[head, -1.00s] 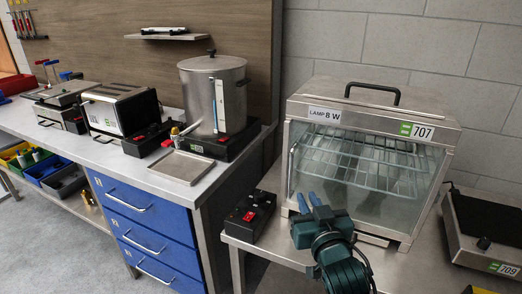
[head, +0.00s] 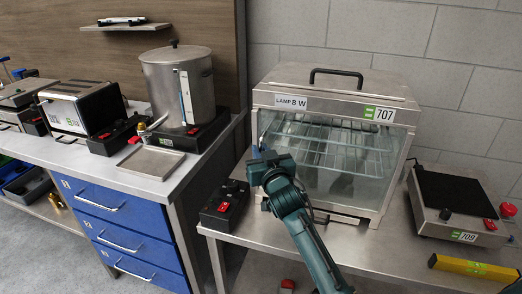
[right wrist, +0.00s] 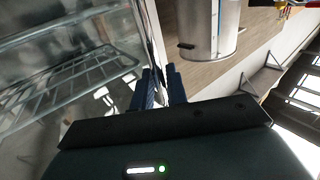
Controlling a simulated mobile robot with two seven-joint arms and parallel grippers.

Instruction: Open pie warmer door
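The pie warmer (head: 335,100) is a steel cabinet with a glass front, marked "LAMP 8 W" and "707", on the right-hand steel table. Its glass door (head: 315,185) looks closed, with wire racks behind it. My right gripper (head: 258,152) is at the door's left edge, and the arm hides the lower left of the front. In the right wrist view, the blue fingers (right wrist: 163,88) are close together, with the upright door handle (right wrist: 156,40) running down between them. They look shut on it. My left gripper is not in view.
A black box with a red switch (head: 225,203) stands left of the warmer. A hot plate marked 709 (head: 460,205) and a yellow level (head: 473,267) lie to the right. A steel urn (head: 178,85) stands on the left counter.

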